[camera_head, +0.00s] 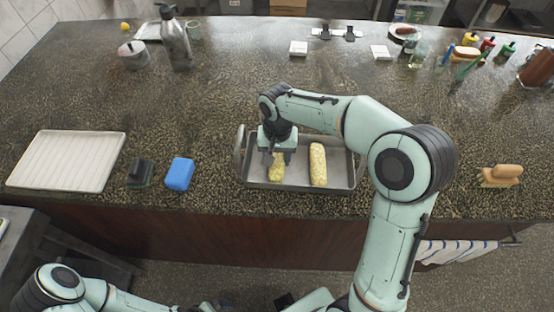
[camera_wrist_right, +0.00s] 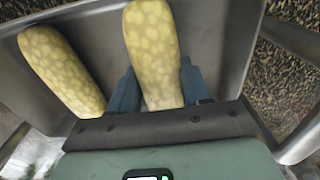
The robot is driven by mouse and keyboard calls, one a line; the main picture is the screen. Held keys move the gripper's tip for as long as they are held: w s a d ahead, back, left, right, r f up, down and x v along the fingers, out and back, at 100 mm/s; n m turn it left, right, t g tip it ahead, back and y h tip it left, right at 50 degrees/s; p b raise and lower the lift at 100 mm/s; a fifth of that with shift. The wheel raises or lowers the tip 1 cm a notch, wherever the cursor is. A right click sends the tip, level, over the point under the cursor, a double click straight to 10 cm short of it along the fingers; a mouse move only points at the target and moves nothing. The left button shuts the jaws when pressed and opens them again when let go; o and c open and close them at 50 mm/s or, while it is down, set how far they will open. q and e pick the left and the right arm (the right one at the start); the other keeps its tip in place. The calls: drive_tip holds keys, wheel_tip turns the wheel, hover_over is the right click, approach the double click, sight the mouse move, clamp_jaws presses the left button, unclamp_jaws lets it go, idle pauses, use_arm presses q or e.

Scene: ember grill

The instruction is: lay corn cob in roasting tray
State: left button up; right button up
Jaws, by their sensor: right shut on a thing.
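A grey metal roasting tray (camera_head: 338,184) with raised end handles sits near the counter's front edge. My right gripper (camera_head: 275,156) points down over its left half and is shut on a yellow corn cob (camera_head: 276,173). In the right wrist view this held corn cob (camera_wrist_right: 152,45) sits between the fingers, inside the tray walls. I cannot tell if it touches the tray floor. A second corn cob (camera_head: 318,165) lies in the tray to the right, apart from the held one; it also shows in the right wrist view (camera_wrist_right: 60,70). My left gripper is not clearly visible.
Left of the tray are a blue sponge (camera_head: 180,174), a dark block (camera_head: 141,172) and a white ribbed tray (camera_head: 68,161). A wooden-handled brush (camera_head: 501,176) lies at the right. Bottles and bowls stand at the back. The middle counter behind the tray is clear.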

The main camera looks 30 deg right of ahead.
sight(277, 155)
drive_tip(key=shift+f, duration=0.75)
drive_tip(key=o, duration=1.2)
use_arm(q)
drive_tip(key=shift+f, duration=0.1)
use_arm(e)
drive_tip(key=shift+r, duration=0.15)
wheel_tip(277, 155, up, 12)
drive_tip(key=shift+f+p, duration=0.1)
drive_tip(key=shift+p, duration=0.65)
use_arm(q)
drive_tip(key=shift+w+r, duration=0.75)
drive_tip(key=shift+r, duration=0.3)
drive_tip(key=shift+s, duration=0.1)
use_arm(e)
drive_tip(key=shift+s, duration=0.1)
